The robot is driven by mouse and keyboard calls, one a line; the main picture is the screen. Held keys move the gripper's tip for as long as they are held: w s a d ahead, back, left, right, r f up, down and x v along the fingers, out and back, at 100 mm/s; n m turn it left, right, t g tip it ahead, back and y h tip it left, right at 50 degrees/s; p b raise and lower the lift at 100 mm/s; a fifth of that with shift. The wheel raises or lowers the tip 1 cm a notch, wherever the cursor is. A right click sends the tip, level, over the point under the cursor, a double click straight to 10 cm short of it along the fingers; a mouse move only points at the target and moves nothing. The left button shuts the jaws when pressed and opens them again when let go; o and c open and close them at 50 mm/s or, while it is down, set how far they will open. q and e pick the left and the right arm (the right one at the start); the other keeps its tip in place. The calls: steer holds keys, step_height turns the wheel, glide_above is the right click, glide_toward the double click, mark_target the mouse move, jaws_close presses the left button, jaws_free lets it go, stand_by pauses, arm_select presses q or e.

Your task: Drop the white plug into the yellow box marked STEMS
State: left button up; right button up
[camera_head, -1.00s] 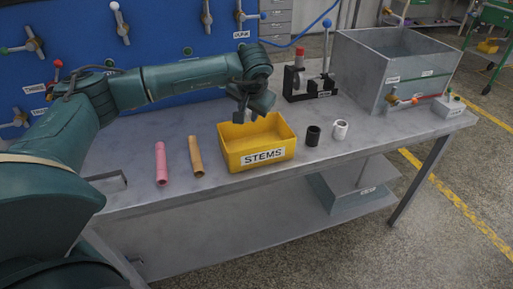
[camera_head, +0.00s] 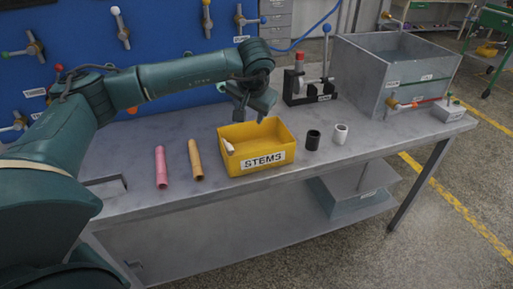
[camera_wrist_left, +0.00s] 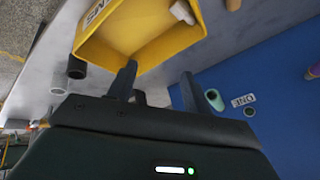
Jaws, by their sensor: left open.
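The yellow box (camera_head: 258,162) marked STEMS stands on the metal bench. The white plug (camera_head: 229,147) leans against its left inner wall, its upper end near the rim. The plug (camera_wrist_left: 183,12) also shows in the box (camera_wrist_left: 140,45) in the left wrist view. My left gripper (camera_head: 249,112) is above the back of the box, open and empty, with its fingers (camera_wrist_left: 158,80) apart. It does not touch the plug. My right gripper is in neither view.
A pink tube (camera_head: 161,167) and an orange tube (camera_head: 195,160) lie left of the box. A black ring (camera_head: 312,140) and a white ring (camera_head: 340,134) stand right of it. A metal tank (camera_head: 395,70) and a lever fixture (camera_head: 308,90) are behind.

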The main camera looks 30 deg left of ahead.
arm_select(q)
steer(key=v, duration=1)
steer(key=shift+d+r, duration=0.2)
steer(key=shift+s, duration=0.15)
